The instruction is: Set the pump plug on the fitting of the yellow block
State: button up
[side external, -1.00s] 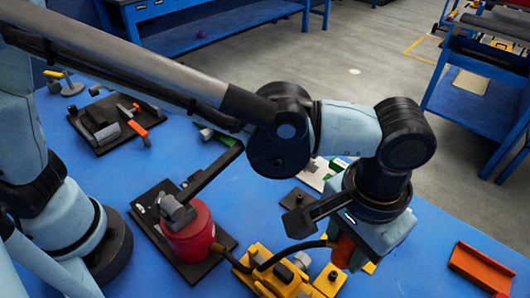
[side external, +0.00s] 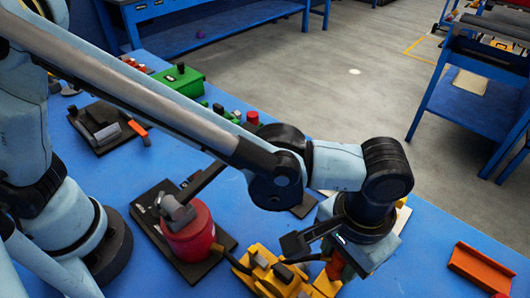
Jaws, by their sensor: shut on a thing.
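The yellow block (side external: 262,280) sits at the bottom centre of the side external view, with dark and grey parts on top. The fitting cannot be told apart for sure. My gripper (side external: 336,268) is low over the block's right end, pointing down and shut. An orange-red part shows at its fingers, and a black hose (side external: 305,259) runs to it over the block. The pump plug is mostly hidden there, and I cannot tell whether it touches the block. The red pump (side external: 190,236) stands on a black plate left of the block.
A dark lever (side external: 205,180) rises from the pump. An orange tray (side external: 481,268) lies at the right. A black plate with tools (side external: 105,128) and a green box (side external: 178,82) are farther back. Blue table is clear between the gripper and the tray.

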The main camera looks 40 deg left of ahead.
aim_at(337, 268)
jog(key=shift+f, duration=1.55)
dwell(1.5)
jog(key=o, duration=1.5)
jog(key=shift+r, duration=3.8)
